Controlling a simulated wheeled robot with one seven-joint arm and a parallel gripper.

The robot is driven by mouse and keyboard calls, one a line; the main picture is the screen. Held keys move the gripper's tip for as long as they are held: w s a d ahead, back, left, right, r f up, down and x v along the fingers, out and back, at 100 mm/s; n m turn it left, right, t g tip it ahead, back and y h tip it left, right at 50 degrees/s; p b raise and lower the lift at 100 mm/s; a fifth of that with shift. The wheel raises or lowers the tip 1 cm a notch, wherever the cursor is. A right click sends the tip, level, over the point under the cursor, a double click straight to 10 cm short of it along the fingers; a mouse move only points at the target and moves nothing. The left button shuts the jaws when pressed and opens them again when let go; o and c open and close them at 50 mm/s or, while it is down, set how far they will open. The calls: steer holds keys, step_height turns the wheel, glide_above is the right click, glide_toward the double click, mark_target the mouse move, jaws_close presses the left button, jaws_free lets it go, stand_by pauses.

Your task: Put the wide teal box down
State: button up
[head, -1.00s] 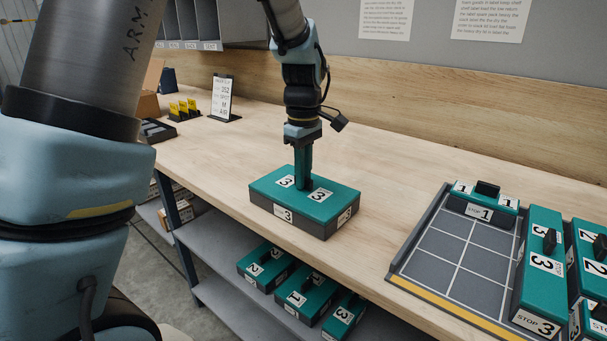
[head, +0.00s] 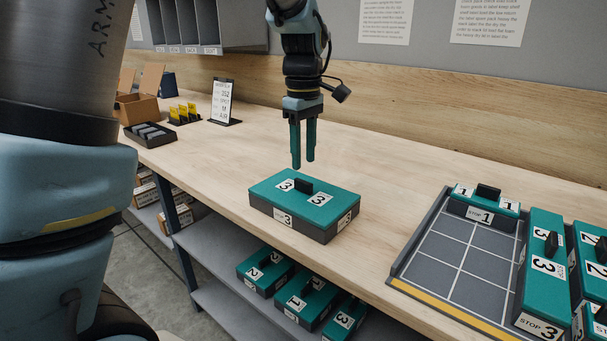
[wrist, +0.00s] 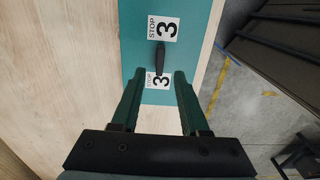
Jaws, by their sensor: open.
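The wide teal box (head: 304,206) has a teal lid, a dark grey lower body, labels with the number 3 and a black handle on top. It rests flat on the wooden bench near its front edge. My gripper (head: 303,165) is open and empty above the box, apart from the handle. In the wrist view, the teal lid (wrist: 150,50) lies below my gripper (wrist: 158,75), and the black handle (wrist: 160,58) shows just beyond the fingertips, between their lines.
A gridded tray (head: 408,284) stands to the right, with teal boxes along its back and right side. More teal boxes (head: 310,300) sit on the lower shelf. A sign (head: 222,100) and small bins (head: 150,134) stand at the back left. The bench (head: 350,155) around the box is clear.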

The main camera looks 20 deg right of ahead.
mark_target(303, 181)
step_height(303, 181, up, 6)
steer(key=w+a+f+m, duration=0.15)
steer(key=a+f, duration=0.25)
steer(key=a, duration=0.5)
steer(key=w+a+f+m, duration=0.15)
steer(key=a+f, duration=0.25)
steer(key=a, duration=0.5)
steer(key=s+a+f+m+t, duration=0.1)
steer(key=s+a+f+m, duration=0.3)
steer(key=a, duration=0.8)
steer(key=s+f, duration=0.2)
steer(key=s, duration=0.1)
steer(key=shift+f+t, duration=0.15)
steer(key=shift+t, duration=0.15)
